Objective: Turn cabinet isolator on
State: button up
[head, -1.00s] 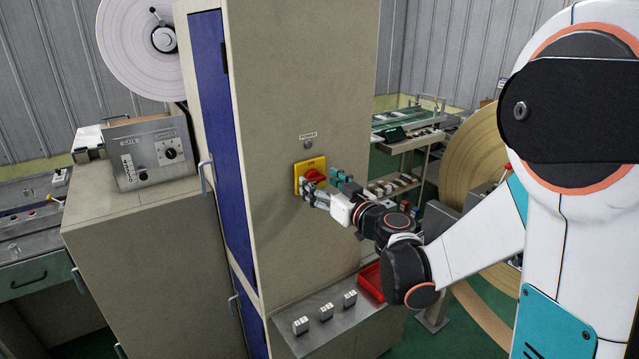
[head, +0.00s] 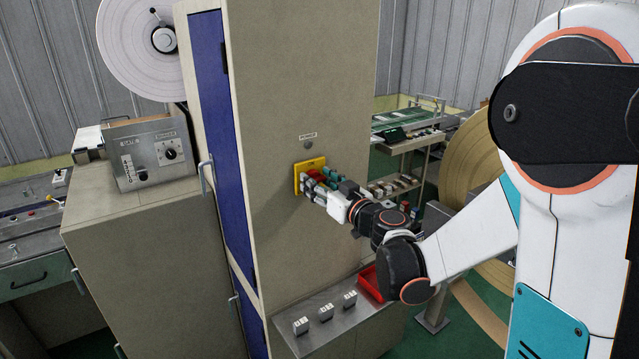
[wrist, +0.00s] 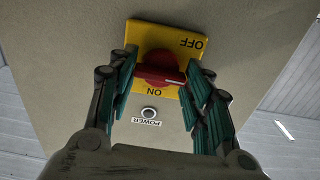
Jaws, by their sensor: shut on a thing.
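The cabinet isolator is a red rotary knob (wrist: 160,72) on a square yellow plate (head: 298,181), set in the side of a tall beige cabinet (head: 285,80). In the wrist view the plate shows upside-down OFF near its upper right and ON below the knob. The knob lies roughly crosswise there, with a white mark toward its right end. My gripper (head: 317,186) is at the plate, its teal-padded fingers on both sides of the knob and shut on it.
A small round lamp (wrist: 149,113) with a POWER label is on the same panel. Below, a grey ledge holds several small switch blocks (head: 326,312) and a red tray (head: 371,283). A trolley (head: 412,150) stands behind my arm.

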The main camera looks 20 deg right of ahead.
jog(key=m+b, duration=0.1)
jog(key=m, duration=0.3)
jog(key=m+b, duration=0.1)
jog(key=m, duration=0.3)
jog(key=shift+m, duration=0.3)
jog(key=m+b, duration=0.1)
jog(key=m, duration=0.3)
jog(key=shift+d, duration=0.1)
jog(key=m+b, duration=0.1)
jog(key=m, duration=0.3)
jog(key=shift+f+m, duration=0.1)
jog(key=shift+m, duration=0.5)
jog(key=o, duration=1.1)
jog(key=shift+c, duration=0.2)
